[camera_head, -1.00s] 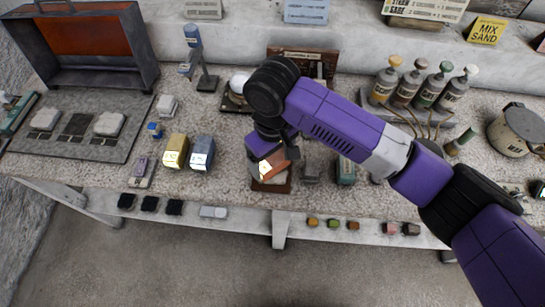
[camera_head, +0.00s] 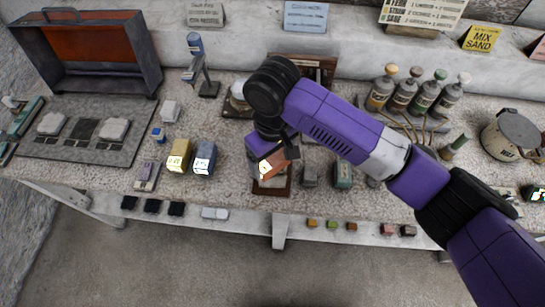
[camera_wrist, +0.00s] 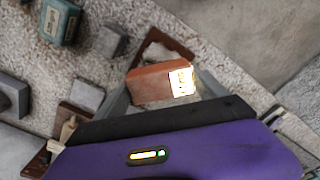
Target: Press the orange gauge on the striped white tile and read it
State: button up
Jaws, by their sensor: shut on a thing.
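My gripper (camera_head: 273,158) is shut on the orange gauge (camera_wrist: 150,84), a small orange block with a bright, washed-out display on one end. The gauge (camera_head: 276,165) is tilted in the head view, above a pale tile (camera_head: 272,181) on a brown wooden base (camera_head: 271,191). The wrist view shows part of this pale tile (camera_wrist: 156,53) behind the gauge; its stripes are not clear. I cannot tell whether the gauge touches the tile. The display's figures are not readable.
A yellow gauge (camera_head: 179,156) and a blue gauge (camera_head: 204,158) stand to the left. A grey block (camera_head: 310,176) and a teal block (camera_head: 343,174) stand close on the right. Several bottles (camera_head: 404,92) stand at the back right.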

aim_at(273, 159)
jog(key=shift+r+p, duration=1.85)
jog(key=shift+r, duration=0.3)
jog(key=shift+f, duration=0.1)
